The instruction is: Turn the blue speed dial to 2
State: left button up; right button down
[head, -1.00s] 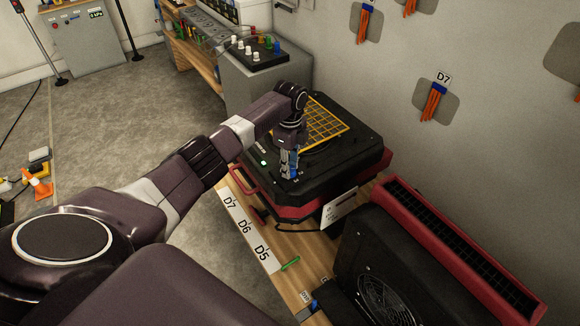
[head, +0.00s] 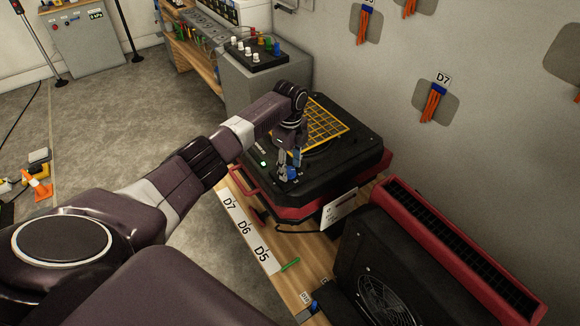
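The blue speed dial (head: 293,174) sits on the near side of the black and red machine (head: 345,166), low on its top face. My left gripper (head: 289,168) points down right at the dial. Its fingers show apart, one at the dial's left and one behind its upper right. The fingers partly cover the dial, and I cannot tell whether they touch it. The dial's pointer and number marks are too small to read. My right gripper is not in view.
A yellow grid (head: 322,122) covers the machine's top opening. A green light (head: 263,163) shows left of the dial. A second black and red unit (head: 400,250) stands at the near right. A control box with coloured knobs (head: 256,52) stands behind.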

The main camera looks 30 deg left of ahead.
aim_at(290, 170)
pick_arm(q)
notch_tip(290, 170, up, 12)
dwell(0.6)
dwell(0.4)
